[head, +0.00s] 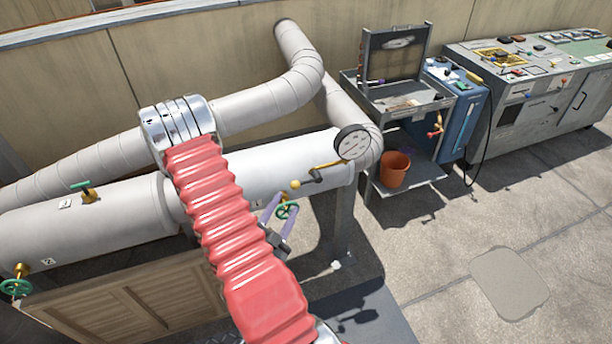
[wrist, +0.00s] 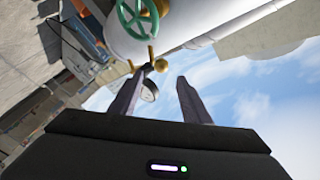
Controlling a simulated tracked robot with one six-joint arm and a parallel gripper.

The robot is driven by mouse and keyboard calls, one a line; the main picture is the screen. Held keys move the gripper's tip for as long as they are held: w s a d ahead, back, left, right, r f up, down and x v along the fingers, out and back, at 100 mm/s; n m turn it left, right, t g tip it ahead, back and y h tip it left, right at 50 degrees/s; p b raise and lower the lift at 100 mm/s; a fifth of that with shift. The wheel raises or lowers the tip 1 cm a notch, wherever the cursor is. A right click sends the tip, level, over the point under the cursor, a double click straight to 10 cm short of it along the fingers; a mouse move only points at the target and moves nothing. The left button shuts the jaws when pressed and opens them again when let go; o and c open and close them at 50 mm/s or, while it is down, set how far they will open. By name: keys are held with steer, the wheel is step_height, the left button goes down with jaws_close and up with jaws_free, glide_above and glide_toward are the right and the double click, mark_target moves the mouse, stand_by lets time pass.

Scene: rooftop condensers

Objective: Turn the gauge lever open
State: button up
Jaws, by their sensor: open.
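The round white gauge (head: 351,142) sits on the right end of the lower pipe in the head view. Its brass lever (head: 326,168) runs left and down from it to a yellow ball knob (head: 295,184). My gripper (head: 280,206) is open and empty just below and left of the knob, partly hidden by my arm. In the wrist view the knob (wrist: 160,65) shows beyond and between the fingertips of my gripper (wrist: 161,76), seemingly untouched. The gauge (wrist: 149,90) is partly hidden behind the left finger there.
A green handwheel (head: 287,209) is close beside my fingers; it also shows large in the wrist view (wrist: 138,17). Other green valves (head: 82,187) sit along the pipe. An orange bucket (head: 394,169) stands on a cart shelf at right. The floor at lower right is clear.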

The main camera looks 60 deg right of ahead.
steer(key=shift+d, duration=0.1)
steer(key=d, duration=0.9)
steer(key=w+d, duration=0.1)
steer(key=d, duration=0.3)
steer(key=shift+w+d, duration=0.1)
steer(key=shift+d, duration=0.2)
steer(key=shift+c, duration=0.3)
steer(key=shift+w, duration=0.1)
jaws_close()
